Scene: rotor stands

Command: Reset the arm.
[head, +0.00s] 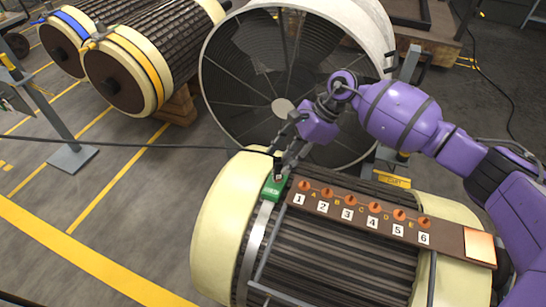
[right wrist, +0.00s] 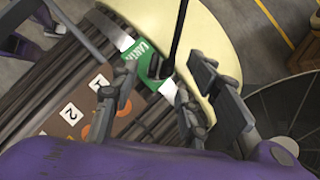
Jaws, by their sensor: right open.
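My right arm (head: 395,112) is purple and reaches in from the right in the head view. Its gripper (head: 281,163) points down over the left end of the near rotor (head: 330,255). The jaws are open. A green lettered piece (head: 275,187) sits on the pale strap just below the fingertips. In the right wrist view the green piece (right wrist: 143,62) lies beyond and between the spread fingers (right wrist: 160,78), with a dark cable or rod in front of it. I cannot tell whether a finger touches it. My left gripper is not in view.
A brown board (head: 455,241) with numbered labels and orange knobs lies across the rotor. A large round fan-like housing (head: 212,75) stands behind the arm. Two more rotors (head: 120,85) are at the upper left. The yellow-lined floor (head: 110,215) at left is mostly clear.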

